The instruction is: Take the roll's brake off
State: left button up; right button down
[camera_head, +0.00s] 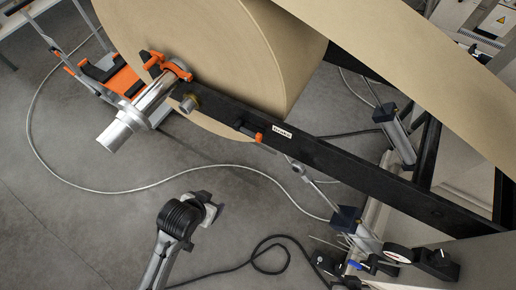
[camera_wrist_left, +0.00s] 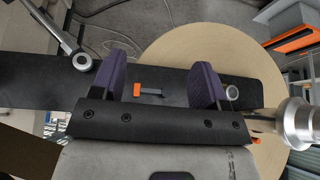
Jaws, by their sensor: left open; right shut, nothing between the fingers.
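A black arm beam (camera_head: 340,163) runs along the front of the big kraft roll (camera_head: 200,45) and carries a white label. On it sits the brake lever with an orange end (camera_head: 258,137). In the left wrist view the lever (camera_wrist_left: 148,91) lies across the middle of the beam (camera_wrist_left: 165,78). My left gripper (camera_wrist_left: 166,72) is open, with its two purple fingers on either side of the lever in that view and nothing between them.
A silver shaft (camera_head: 135,117) with an orange collar sticks out at the roll's core. An orange trolley (camera_head: 113,80) stands at left. A cylinder rod end (camera_head: 299,169) meets the beam. Cables cross the floor (camera_head: 90,225); a kraft web (camera_head: 410,75) spans the upper right.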

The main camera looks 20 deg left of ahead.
pick_arm(q)
jog(key=w+d+f+t+h+b, duration=0.1)
jog(key=w+d+f+b, duration=0.1)
jog(key=w+f+b, duration=0.5)
jog(key=n+t+h+p, duration=0.2)
jog(key=n+t, duration=0.9)
jog(key=n, duration=0.6)
send_near(257, 140)
jog(key=b+x, duration=0.1)
jog(key=x, duration=0.8)
jog(key=shift+w+b, duration=0.35)
jog(key=shift+w, duration=0.05)
jog(key=shift+w+d, duration=0.15)
jog(key=shift+w, duration=0.5)
pick_arm(e)
notch_tip(257, 140, down, 9)
jog(key=shift+f, duration=0.2)
pick_arm(q)
jog(key=shift+c, duration=0.2)
pick_arm(e)
jog(key=shift+d, duration=0.1)
